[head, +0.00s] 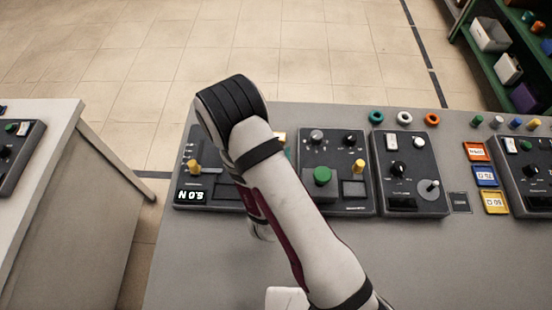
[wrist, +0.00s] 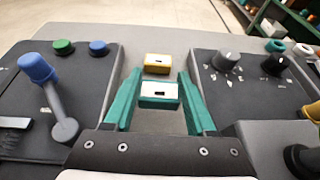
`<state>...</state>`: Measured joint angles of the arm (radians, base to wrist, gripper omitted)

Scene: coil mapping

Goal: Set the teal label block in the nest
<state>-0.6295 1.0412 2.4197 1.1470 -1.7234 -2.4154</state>
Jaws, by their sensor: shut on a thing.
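The teal label block (wrist: 159,95) has a white face with a dark mark. In the wrist view it sits between the two teal fingers of my gripper (wrist: 160,88), which are shut on it. My gripper is over the grey gap between two dark control panels. In the head view my arm hides most of the gripper and block. A small dark square plate (head: 459,202) lies on the bench right of the panels; I cannot tell whether it is the nest.
A yellow block (wrist: 157,63) stands just beyond the teal one. Dark panels with raised knobs and levers flank the gripper, left (wrist: 85,75) and right (wrist: 240,90). Orange (head: 476,151), blue (head: 486,176) and yellow (head: 495,203) labels lie at the right. The bench front is clear.

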